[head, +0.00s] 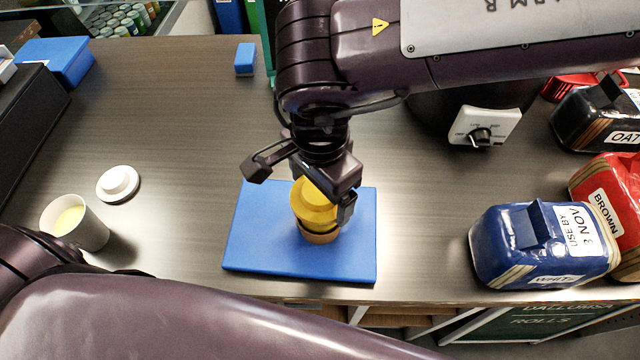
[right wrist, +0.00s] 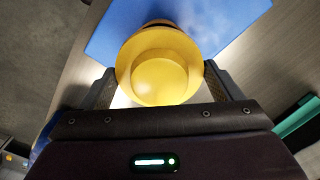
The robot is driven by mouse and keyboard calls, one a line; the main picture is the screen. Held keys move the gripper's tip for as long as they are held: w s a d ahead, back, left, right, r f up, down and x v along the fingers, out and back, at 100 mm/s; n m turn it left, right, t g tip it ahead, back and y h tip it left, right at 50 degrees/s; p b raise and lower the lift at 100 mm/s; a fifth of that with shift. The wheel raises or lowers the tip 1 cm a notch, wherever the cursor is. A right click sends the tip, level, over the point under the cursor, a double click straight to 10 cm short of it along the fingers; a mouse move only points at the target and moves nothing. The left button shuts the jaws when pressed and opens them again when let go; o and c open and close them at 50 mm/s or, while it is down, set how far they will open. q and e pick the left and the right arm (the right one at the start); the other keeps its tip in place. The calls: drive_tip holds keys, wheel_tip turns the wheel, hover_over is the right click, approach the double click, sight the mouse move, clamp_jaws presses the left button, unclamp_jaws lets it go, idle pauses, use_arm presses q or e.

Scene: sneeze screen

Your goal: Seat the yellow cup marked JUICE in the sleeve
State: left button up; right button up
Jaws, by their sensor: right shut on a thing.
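The yellow cup (head: 312,212) stands roughly upright over the blue mat, its yellow lid facing up; no JUICE marking shows. A brown sleeve (head: 320,237) shows around the cup's lower end, on the blue mat (head: 260,245). The cup's bottom looks to be inside the sleeve, but I cannot tell how deep. My right gripper (head: 325,195) is shut on the cup from above. The right wrist view shows the cup (right wrist: 160,70) between the two fingers. My left arm crosses the bottom of the head view; its gripper is out of frame.
A white open cup (head: 85,230) and a white lid (head: 118,183) are at left. Blue (head: 500,245), red (head: 610,195) and black (head: 595,120) bread bags are at right. A small blue block (head: 245,59) lies behind the mat.

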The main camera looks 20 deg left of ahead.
drive_tip(key=shift+f, duration=0.2)
drive_tip(key=o, duration=1.3)
drive_tip(key=shift+r, duration=0.1)
drive_tip(key=shift+r+p, duration=2.7)
drive_tip(key=shift+r, duration=0.8)
drive_tip(key=shift+f, duration=0.1)
